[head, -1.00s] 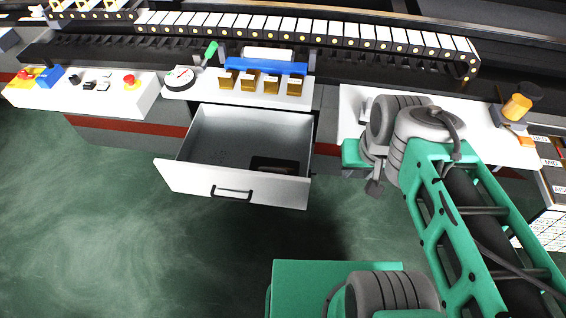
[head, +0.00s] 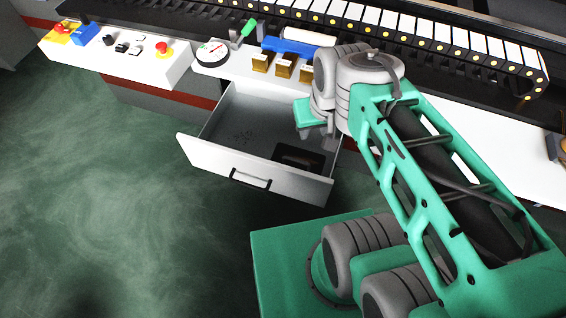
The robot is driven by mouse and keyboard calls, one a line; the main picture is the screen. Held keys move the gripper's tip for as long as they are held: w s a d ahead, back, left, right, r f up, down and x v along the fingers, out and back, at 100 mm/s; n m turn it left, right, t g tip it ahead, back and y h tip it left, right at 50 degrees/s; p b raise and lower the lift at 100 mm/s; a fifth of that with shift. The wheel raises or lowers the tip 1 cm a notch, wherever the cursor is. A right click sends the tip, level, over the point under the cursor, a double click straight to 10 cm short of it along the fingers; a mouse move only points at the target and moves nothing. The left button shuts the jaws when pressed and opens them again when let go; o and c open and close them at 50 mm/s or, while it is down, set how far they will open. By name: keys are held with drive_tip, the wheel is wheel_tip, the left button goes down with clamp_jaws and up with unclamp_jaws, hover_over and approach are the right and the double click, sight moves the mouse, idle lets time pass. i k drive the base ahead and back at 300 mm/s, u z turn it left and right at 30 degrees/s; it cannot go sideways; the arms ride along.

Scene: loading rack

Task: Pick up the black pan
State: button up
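A black, shallow rectangular object (head: 298,158), which looks like the black pan, lies in the front right part of an open drawer (head: 230,160). My gripper (head: 329,141) hangs at the drawer's right side, beyond and to the right of the black object and apart from it in the picture. Its fingers are small and partly hidden by my wrist, so I cannot tell whether they are open or shut. I see nothing held in it.
The drawer's raised walls surround the black object. Above it runs a white counter with a dial gauge (head: 212,52), a blue block (head: 290,47) and gold-fronted blocks (head: 285,67). A control panel (head: 125,52) stands at left. The green floor (head: 90,190) is clear.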

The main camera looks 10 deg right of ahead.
sight(300, 158)
drive_tip(key=u, duration=2.15)
drive_tip(key=i, duration=2.2)
drive_tip(key=z, duration=2.85)
drive_tip(key=i, duration=0.55)
